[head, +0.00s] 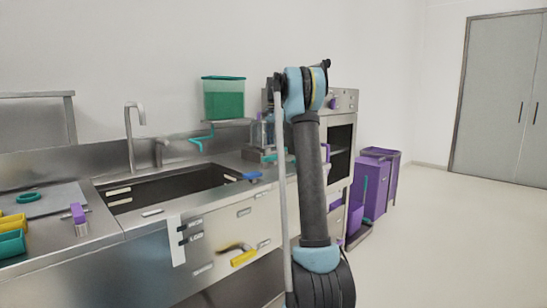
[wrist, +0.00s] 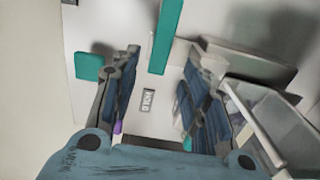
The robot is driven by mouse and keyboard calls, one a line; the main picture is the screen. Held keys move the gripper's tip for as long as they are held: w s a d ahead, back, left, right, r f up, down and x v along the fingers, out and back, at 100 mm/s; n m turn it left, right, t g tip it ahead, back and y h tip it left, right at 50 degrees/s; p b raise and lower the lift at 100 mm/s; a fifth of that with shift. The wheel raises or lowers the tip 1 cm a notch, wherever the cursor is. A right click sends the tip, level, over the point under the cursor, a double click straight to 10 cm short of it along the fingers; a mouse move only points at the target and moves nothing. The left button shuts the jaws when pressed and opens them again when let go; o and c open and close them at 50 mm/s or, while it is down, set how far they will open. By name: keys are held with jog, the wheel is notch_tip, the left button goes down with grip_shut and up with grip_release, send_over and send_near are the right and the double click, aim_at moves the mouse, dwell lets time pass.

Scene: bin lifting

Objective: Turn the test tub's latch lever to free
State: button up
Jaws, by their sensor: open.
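My gripper (wrist: 161,58) is open in the wrist view, its two dark fingers spread with nothing held between them. A teal bar (wrist: 165,34) stands at the top, between and beyond the fingertips. It may be the latch lever, but I cannot tell for sure. A small plate with lettering (wrist: 148,99) shows on the pale surface between the fingers. In the head view, a green tub with a teal rim (head: 224,100) sits on a wall shelf; I cannot tell whether it is the test tub. My arm hides the gripper there.
A teal square pad (wrist: 90,66) lies left of the fingers. A grey metal frame (wrist: 255,110) is close on the right. In the head view are a sink (head: 165,188), a steel oven (head: 342,135) and purple bins (head: 372,185). The floor at right is clear.

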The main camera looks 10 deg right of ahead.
aim_at(274, 155)
jog(key=shift+f, duration=3.6)
